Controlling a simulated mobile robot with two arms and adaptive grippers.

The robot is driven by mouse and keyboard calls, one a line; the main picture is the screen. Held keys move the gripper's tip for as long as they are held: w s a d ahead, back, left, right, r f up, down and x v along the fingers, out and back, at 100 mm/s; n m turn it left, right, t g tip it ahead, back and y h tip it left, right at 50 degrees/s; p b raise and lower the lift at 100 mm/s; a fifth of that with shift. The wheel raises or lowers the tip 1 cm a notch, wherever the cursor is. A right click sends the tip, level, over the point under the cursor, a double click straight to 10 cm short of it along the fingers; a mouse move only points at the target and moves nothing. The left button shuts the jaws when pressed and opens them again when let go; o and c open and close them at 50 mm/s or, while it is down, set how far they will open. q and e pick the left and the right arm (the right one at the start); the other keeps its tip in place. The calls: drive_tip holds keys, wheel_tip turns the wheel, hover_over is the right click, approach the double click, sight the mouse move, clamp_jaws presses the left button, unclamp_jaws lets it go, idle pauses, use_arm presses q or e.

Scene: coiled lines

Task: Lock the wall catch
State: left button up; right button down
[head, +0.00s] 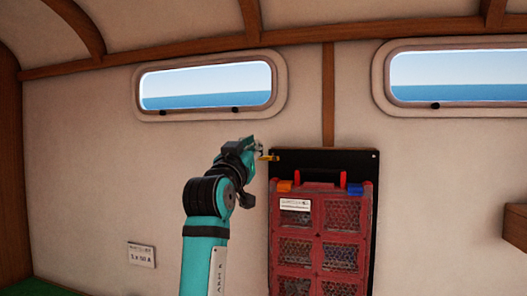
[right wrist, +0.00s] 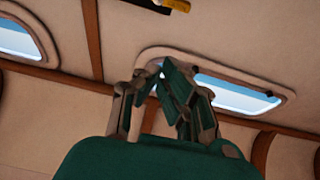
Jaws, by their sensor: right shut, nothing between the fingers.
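A small yellow piece (head: 268,157), likely the wall catch, sticks out at the upper left edge of a black backboard (head: 325,160) on the wall. A yellow piece also shows at the top edge of the right wrist view (right wrist: 178,4). My right gripper (head: 252,144) is just left of and slightly above the yellow piece in the head view. Its fingers (right wrist: 165,78) are shut and empty. The gripper partly overlaps the yellow piece's left end, so I cannot tell if they touch. My left gripper is out of view.
A red case (head: 318,222) with mesh windows stands against the backboard, with an orange latch (head: 285,186), a blue latch (head: 354,189) and a red handle (head: 343,180). Two windows are above. The wall to the left is clear apart from a small label (head: 141,255).

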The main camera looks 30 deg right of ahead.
wheel_tip(320, 180, up, 4)
drive_tip(key=p, duration=0.5)
hover_over(269, 159)
drive_tip(key=a, duration=0.2)
drive_tip(key=shift+s+f+p, duration=0.2)
drive_tip(key=shift+f+p, duration=0.7)
drive_tip(key=shift+f, duration=1.55)
drive_tip(key=shift+d, duration=0.1)
drive_tip(key=shift+w, duration=0.1)
